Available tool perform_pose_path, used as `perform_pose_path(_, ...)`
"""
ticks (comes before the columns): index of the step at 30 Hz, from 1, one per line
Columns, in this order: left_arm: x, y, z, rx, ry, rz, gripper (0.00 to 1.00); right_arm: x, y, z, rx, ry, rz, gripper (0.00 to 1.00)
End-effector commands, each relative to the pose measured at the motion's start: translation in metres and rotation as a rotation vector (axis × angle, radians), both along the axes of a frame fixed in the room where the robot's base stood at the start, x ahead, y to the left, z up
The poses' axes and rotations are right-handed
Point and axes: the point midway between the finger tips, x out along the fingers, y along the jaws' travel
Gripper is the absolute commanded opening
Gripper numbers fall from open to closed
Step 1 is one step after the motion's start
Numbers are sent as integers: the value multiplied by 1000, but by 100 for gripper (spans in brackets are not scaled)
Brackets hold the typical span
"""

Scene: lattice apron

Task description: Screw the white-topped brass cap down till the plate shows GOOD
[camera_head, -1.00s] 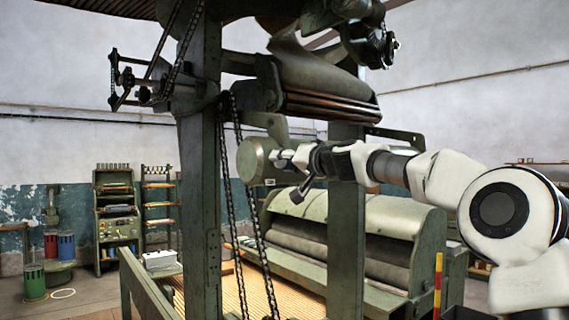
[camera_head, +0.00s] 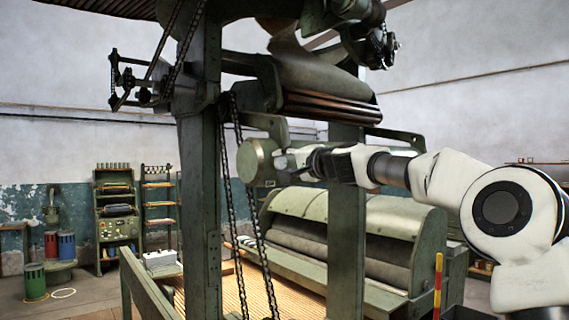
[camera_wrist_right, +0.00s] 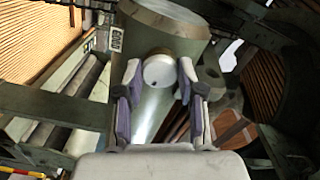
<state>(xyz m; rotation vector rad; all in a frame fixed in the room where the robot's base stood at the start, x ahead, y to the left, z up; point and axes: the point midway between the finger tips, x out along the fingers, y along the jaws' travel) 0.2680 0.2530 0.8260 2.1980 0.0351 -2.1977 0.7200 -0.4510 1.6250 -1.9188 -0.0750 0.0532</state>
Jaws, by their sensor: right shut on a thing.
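The cap (camera_wrist_right: 159,72) shows its round white top with a small dark mark near its lower edge, in the right wrist view. It sits at the side of a green cylindrical housing (camera_wrist_right: 178,18). My right gripper (camera_head: 285,160) is at this housing in the head view, and its two fingers close on the cap from both sides. The brass of the cap is mostly hidden. A small pale plate (camera_wrist_right: 117,38) with dark characters is on the housing's left; they are turned sideways and too small to read surely. My left gripper is not in view.
A green upright post (camera_head: 346,230) stands just behind and below my right wrist. Chains (camera_head: 250,210) hang left of the housing. A roller machine (camera_head: 350,235) stands behind, and a red-and-yellow post (camera_head: 438,285) is at lower right.

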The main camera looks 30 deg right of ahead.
Motion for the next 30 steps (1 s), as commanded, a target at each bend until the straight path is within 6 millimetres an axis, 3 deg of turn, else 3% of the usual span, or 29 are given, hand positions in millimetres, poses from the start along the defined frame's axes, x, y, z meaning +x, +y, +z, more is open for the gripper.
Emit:
perform_pose_path(11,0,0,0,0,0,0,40,-1,-1,3,6,-5,-4,4)
perform_pose_path(12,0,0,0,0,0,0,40,-1,-1,3,6,-5,-4,42)
perform_pose_path(14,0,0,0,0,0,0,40,-1,-1,3,6,-5,-4,63)
perform_pose_path(25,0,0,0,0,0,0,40,0,0,4,5,-3,0,64)
perform_pose_path(30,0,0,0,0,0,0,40,0,0,25,1,-5,-1,64)
